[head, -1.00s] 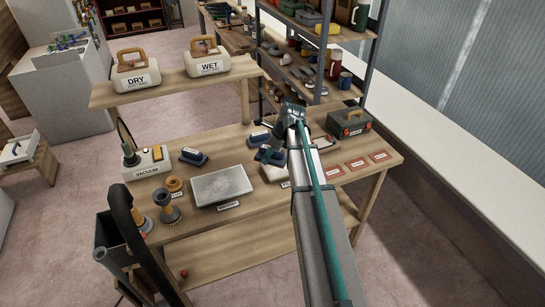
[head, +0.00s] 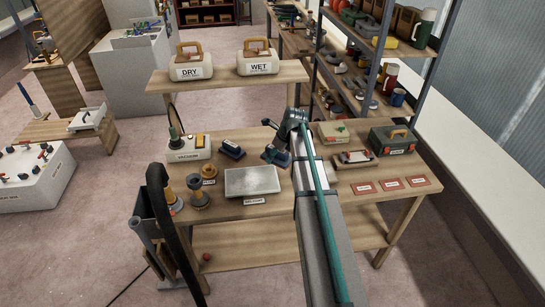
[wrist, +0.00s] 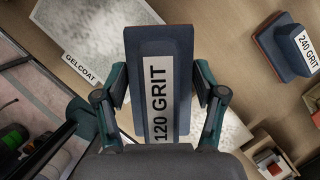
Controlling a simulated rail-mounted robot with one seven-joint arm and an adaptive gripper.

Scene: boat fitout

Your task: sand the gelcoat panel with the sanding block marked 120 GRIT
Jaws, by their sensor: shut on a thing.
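My gripper (wrist: 161,88) is shut on the sanding block (wrist: 158,55), a dark blue block whose white label reads 120 GRIT. In the head view the held block (head: 275,156) is near the far right corner of the pale grey gelcoat panel (head: 252,181). The panel (wrist: 95,35) shows at the upper left of the wrist view beside its GELCOAT label. The held block appears raised above the table; its underside is hidden. A second block marked 240 GRIT (wrist: 285,45) is at the upper right of the wrist view and stands behind the panel in the head view (head: 231,150).
A vacuum unit (head: 188,148) stands on the left of the table. DRY (head: 193,66) and WET (head: 257,62) containers sit on the raised shelf behind. A dark toolbox (head: 392,141) and several red cards (head: 391,183) are at right. My arm hides the table just right of the panel.

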